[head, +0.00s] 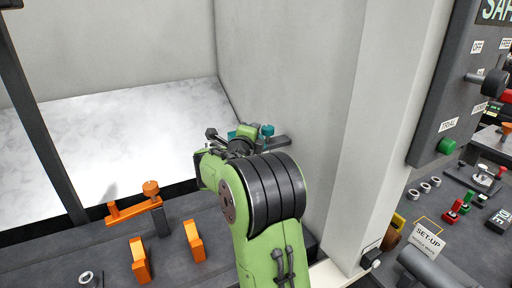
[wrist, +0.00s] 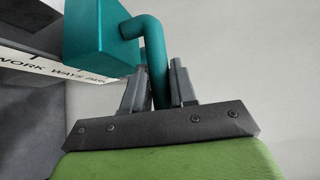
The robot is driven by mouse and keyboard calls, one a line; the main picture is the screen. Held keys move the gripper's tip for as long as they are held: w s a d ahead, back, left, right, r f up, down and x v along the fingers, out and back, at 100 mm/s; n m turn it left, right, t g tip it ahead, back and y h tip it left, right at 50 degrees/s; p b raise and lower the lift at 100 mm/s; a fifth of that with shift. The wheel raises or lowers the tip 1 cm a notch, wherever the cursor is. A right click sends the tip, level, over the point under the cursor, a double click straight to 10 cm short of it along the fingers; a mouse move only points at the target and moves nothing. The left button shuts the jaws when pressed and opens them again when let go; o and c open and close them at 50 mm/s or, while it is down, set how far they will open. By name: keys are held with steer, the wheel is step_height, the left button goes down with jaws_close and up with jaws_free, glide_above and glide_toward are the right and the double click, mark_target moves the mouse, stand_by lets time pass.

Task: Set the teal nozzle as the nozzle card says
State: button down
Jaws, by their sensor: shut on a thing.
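The teal nozzle (wrist: 95,42) fills the upper left of the wrist view as a block with a bent round tube. My gripper (wrist: 156,82) has one grey finger on each side of the tube and is shut on it. In the head view, small teal parts of the nozzle (head: 267,130) show just beyond my green wrist, beside the grey wall; the rest is hidden by my arm. A white set-up card (head: 427,238) stands at the lower right; its small lines are too small to read.
A grey wall and pillar (head: 385,130) rise close on the right. A dark panel (head: 455,90) with a green button is beyond. A lettered strip (wrist: 50,66) runs beside the teal block.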

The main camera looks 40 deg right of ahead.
steer(key=shift+w+a+g+b, duration=0.1)
steer(key=shift+a+g+b, duration=0.05)
steer(key=shift+g+b, duration=0.35)
steer(key=c, duration=1.3)
jaws_free()
steer(key=shift+a, duration=0.1)
steer(key=b+v, duration=0.1)
steer(key=v, duration=0.4)
steer(key=b+v, duration=0.1)
steer(key=v, duration=0.4)
steer(key=b+v, duration=0.2)
steer(key=v, duration=0.3)
steer(key=shift+a+f, duration=0.25)
steer(key=shift+a, duration=0.05)
steer(key=shift+s, duration=0.2)
